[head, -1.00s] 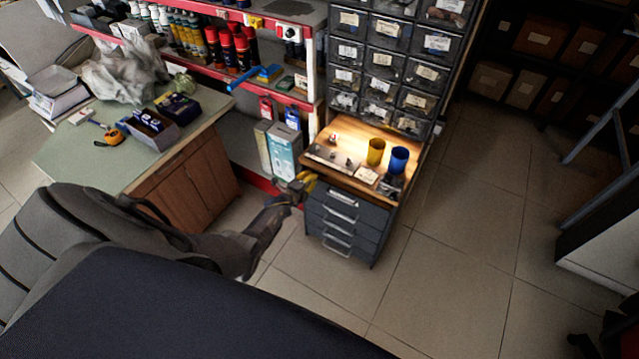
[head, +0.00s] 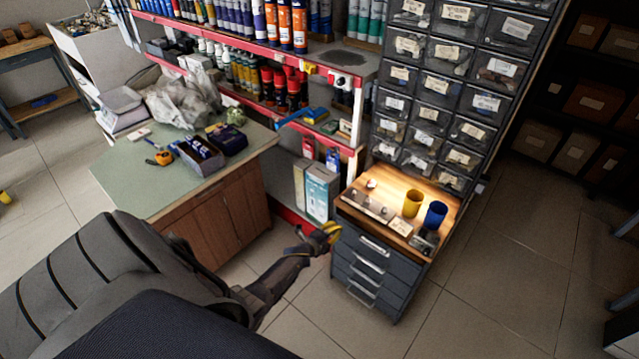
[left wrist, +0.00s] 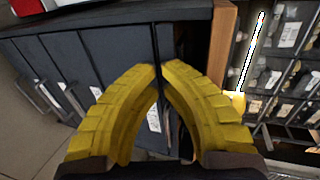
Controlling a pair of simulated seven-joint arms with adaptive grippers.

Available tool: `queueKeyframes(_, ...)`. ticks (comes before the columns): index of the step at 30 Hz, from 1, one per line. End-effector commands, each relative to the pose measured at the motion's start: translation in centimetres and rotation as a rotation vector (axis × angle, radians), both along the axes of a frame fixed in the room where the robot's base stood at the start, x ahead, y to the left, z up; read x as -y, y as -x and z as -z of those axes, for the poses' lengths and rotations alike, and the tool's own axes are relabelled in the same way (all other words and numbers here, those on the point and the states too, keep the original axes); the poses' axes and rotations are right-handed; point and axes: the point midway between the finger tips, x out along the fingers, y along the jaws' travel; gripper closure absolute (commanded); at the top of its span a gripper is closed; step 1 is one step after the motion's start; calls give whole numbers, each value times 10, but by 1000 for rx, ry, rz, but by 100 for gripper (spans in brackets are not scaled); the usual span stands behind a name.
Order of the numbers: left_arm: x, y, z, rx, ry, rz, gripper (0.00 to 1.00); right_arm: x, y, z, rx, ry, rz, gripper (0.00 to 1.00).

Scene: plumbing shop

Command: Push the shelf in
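The shelf looks to be the wooden board (head: 392,184) on top of the grey drawer cabinet (head: 368,266), below the wall of small bins. It sticks out in front of the bins. Its wooden edge (left wrist: 222,50) also shows in the left wrist view, right of the drawer fronts (left wrist: 75,75). My left gripper (head: 331,232) is by the cabinet's left front corner, just below the board's level. In the left wrist view its yellow fingers (left wrist: 160,68) meet at the tips with nothing seen between them. Contact with the cabinet cannot be told. My right gripper is not in view.
On the board stand a yellow cup (head: 413,203), a blue cup (head: 434,215) and small parts. Tall boxes (head: 320,190) stand left of the cabinet. A green-topped counter (head: 130,185) is further left. The tiled floor (head: 500,270) to the right is clear.

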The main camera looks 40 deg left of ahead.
Motion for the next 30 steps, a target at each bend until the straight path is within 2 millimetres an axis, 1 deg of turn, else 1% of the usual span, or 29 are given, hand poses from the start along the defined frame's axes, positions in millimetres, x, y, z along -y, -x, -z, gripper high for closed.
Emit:
queueKeyframes(12,-1,52,-17,2,-2,1,100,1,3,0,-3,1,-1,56)
queueKeyframes(18,0,72,-24,2,0,1,100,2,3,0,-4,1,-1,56)
queueKeyframes(24,-1,83,-28,3,-1,0,100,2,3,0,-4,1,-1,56)
queueKeyframes(30,-1,87,-29,1,14,-5,100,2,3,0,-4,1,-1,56)
